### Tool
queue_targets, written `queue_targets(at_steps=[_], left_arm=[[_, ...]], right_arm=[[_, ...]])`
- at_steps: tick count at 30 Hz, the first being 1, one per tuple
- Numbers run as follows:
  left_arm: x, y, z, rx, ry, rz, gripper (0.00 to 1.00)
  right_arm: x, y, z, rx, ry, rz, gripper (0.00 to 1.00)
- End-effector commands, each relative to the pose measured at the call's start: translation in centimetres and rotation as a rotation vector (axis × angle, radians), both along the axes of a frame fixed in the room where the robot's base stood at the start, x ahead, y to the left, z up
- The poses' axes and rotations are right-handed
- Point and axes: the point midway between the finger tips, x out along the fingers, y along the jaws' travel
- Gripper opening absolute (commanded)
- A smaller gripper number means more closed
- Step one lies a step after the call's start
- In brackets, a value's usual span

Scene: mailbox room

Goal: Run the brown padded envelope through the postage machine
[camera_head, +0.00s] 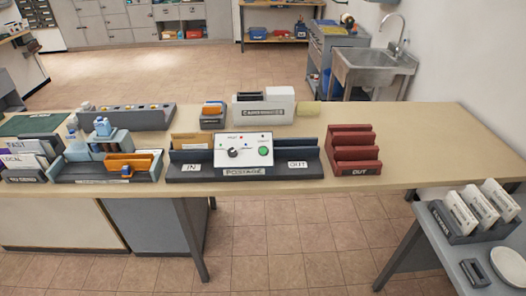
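The postage machine (244,151) stands at the front middle of the long table. It has a white panel with a black knob and a green button, a grey "IN" channel (190,171) on its left and a grey "OUT" channel (298,170) on its right. A tan, envelope-like piece (187,141) stands upright behind the IN side, its lower part hidden. I cannot tell for sure that it is the brown padded envelope. A red stepped rack (354,152) marked "OUT" stands right of the machine. Neither gripper is in view.
A grey rack (130,118) and a white-and-grey holder (263,108) stand at the back. The table's right end (440,140) is clear. A lower side table (440,240) holds upright white cards.

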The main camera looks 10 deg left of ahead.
Motion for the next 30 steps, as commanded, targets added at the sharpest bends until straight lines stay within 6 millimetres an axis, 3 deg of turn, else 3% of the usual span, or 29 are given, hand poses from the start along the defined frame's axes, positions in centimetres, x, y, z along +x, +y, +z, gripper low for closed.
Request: queue_targets(at_steps=[4, 9, 30], left_arm=[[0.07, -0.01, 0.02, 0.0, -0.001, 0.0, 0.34], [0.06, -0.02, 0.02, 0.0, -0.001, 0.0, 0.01], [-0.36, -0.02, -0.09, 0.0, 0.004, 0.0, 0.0]], right_arm=[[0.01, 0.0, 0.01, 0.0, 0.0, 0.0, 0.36], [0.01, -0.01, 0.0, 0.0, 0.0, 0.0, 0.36], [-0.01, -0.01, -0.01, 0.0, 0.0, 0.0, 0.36]])
